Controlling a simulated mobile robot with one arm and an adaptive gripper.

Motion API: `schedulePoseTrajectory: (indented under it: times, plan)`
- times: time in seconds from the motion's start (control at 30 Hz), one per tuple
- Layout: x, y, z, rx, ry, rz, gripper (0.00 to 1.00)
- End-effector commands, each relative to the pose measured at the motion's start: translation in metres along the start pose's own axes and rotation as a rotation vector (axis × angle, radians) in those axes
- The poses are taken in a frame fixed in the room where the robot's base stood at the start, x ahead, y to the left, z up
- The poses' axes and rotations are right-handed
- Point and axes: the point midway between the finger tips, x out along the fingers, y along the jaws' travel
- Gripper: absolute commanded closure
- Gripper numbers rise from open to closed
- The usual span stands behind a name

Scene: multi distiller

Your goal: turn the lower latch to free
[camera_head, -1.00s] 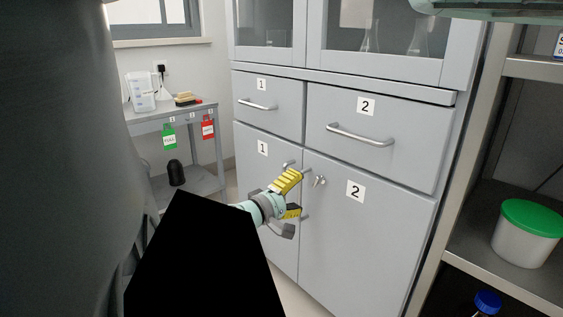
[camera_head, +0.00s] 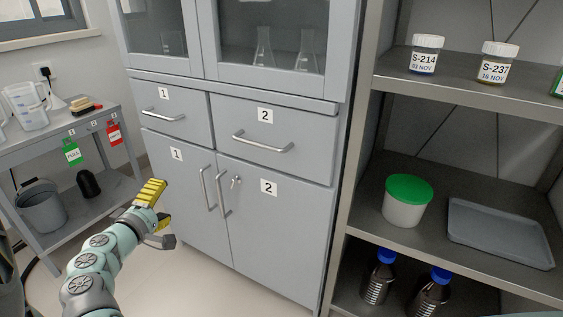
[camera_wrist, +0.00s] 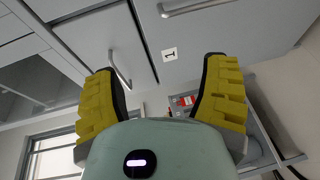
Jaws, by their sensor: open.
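I cannot make out a part that is clearly a lower latch. The grey cabinet has a lower left door (camera_head: 178,190) marked 1 and a lower right door (camera_head: 275,230) marked 2. Each has an upright bar handle near the middle seam: the left handle (camera_head: 207,190) and the right handle (camera_head: 222,195). My gripper (camera_head: 163,208) is open and empty, left of the handles in the head view. In the wrist view its yellow-padded fingers are spread with nothing between them (camera_wrist: 160,80).
A side table (camera_head: 70,130) with a jug (camera_head: 26,106) and hanging tags stands left, a bucket (camera_head: 42,206) on its lower shelf. An open shelf unit (camera_head: 362,160) on the right holds jars, a green-lidded tub (camera_head: 408,200), a grey tray (camera_head: 500,232) and blue-capped bottles (camera_head: 378,280).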

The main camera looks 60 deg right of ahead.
Motion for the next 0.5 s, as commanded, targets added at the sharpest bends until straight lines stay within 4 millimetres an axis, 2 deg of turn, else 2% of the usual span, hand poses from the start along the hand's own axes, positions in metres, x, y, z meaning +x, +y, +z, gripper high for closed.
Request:
schedulePoseTrajectory:
  times: [0.03, 0.5]
  plan:
    - [-0.004, 0.012, -0.007, 0.006, 0.029, -0.012, 0.27]
    - [-0.038, 0.051, -0.063, 0.074, 0.272, -0.112, 0.27]
